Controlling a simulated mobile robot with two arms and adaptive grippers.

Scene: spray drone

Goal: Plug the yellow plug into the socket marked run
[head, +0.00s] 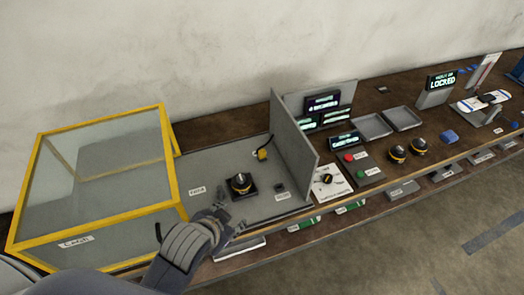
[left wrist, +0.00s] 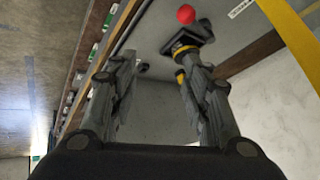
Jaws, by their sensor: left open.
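A grey panel (head: 222,164) lies on the bench. On it stands a square black base with a black and yellow round piece (head: 241,184) on top; I cannot tell whether this is the plug. A yellow piece with a dark cord (head: 263,152) is by the upright grey divider. A small dark block (head: 279,187), perhaps a socket, sits near the front right with a label too small to read. My left gripper (head: 222,218) is open, in front of the black base and apart from it. In the left wrist view, a black and yellow piece (left wrist: 184,49) shows beside the right-hand finger, partly hidden.
A yellow-framed clear case (head: 170,152) stands at the left, close to my left arm. The upright divider (head: 292,140) bounds the panel on the right. Beyond it are lit displays (head: 322,102), red and green buttons and grey trays (head: 373,126). A red ball (left wrist: 186,14) shows in the left wrist view.

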